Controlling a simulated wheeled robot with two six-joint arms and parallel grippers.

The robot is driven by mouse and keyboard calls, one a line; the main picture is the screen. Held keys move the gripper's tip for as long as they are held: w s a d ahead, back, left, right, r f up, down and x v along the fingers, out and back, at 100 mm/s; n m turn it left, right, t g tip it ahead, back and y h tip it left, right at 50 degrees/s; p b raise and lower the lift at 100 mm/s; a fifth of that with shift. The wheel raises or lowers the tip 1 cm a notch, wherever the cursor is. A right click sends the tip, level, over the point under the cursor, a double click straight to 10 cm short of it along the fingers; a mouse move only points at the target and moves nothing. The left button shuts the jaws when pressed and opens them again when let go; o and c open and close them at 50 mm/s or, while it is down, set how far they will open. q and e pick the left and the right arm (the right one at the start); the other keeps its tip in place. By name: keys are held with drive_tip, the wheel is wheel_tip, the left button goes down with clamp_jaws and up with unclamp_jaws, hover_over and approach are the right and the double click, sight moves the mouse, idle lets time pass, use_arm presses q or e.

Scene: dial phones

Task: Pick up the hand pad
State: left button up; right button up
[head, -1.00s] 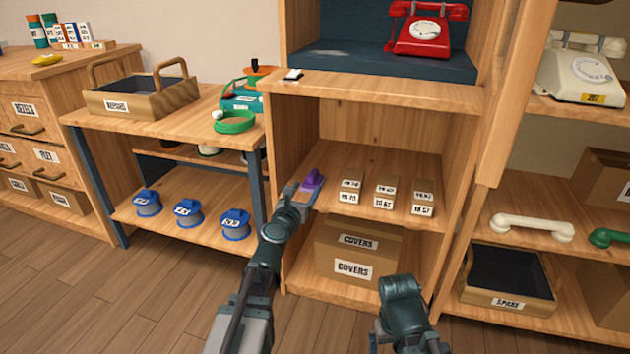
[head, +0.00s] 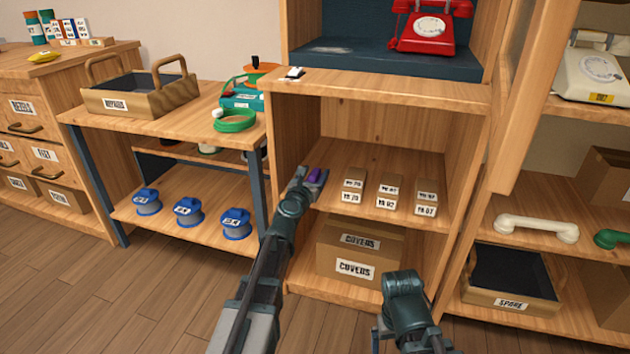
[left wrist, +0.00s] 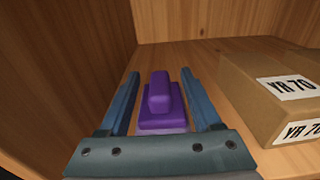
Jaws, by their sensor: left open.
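The purple hand pad (left wrist: 162,105) has a flat base with a raised grip on top. It sits on the middle shelf of the cabinet, near the left wall. In the head view the hand pad (head: 315,175) is partly hidden by my left gripper (head: 305,180). In the left wrist view my left gripper (left wrist: 160,95) is open, with one finger on each side of the hand pad and a small gap on both sides. My right arm shows at the bottom of the head view, but its fingertips cannot be made out.
Several small labelled boxes (head: 387,192) stand on the same shelf, to the right of the hand pad. One box (left wrist: 270,95) is close to the right finger. The cabinet's left wall (left wrist: 65,70) is close on the left. A "COVERS" carton (head: 358,250) is on the shelf below.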

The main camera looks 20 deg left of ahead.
use_arm(q)
drive_tip(key=shift+c, duration=0.3)
clamp_jaws()
drive_tip(key=shift+r, duration=0.2)
